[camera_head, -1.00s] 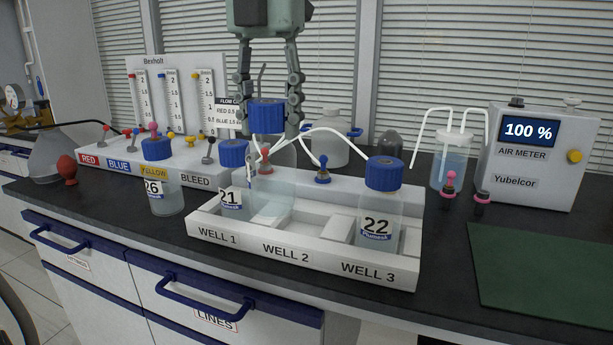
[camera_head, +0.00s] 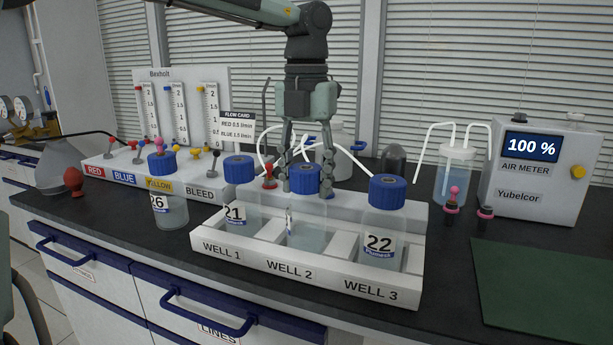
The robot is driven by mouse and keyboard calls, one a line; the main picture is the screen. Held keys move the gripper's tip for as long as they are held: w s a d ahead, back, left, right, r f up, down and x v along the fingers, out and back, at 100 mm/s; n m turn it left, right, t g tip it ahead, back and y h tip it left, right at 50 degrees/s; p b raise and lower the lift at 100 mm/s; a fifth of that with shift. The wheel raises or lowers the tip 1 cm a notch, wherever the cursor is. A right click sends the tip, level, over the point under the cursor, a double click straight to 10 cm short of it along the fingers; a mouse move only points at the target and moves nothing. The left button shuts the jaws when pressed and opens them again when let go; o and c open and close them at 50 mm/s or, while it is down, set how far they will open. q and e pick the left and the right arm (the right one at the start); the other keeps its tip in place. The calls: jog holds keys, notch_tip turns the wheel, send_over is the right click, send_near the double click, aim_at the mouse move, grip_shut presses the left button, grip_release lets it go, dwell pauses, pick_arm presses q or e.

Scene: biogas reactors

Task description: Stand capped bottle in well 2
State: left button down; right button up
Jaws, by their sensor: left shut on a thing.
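A clear bottle with a blue cap (camera_head: 307,181) stands upright in well 2 of the white three-well rack (camera_head: 300,271), as far as this view shows. My left gripper (camera_head: 304,183) comes down from above and is shut on this bottle at its blue cap. The bottle's label is turned to the side and cannot be read. Bottle 21 (camera_head: 240,205) stands in well 1 and bottle 22 (camera_head: 383,225) in well 3, both with blue caps. The bottle's base is hidden by the rack's front wall. My right gripper is not in view.
Bottle 26 (camera_head: 168,196) stands on the dark bench left of the rack. Behind are the flow panel (camera_head: 184,105) and white tubes. The air meter (camera_head: 532,165) reads 100 %. A green mat (camera_head: 545,280) lies at the right, clear.

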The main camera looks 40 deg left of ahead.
pick_arm(q)
jog(key=c, duration=0.8)
grip_release()
jog(key=shift+r, duration=0.1)
notch_tip(320, 180, up, 7)
jog(key=shift+r, duration=0.2)
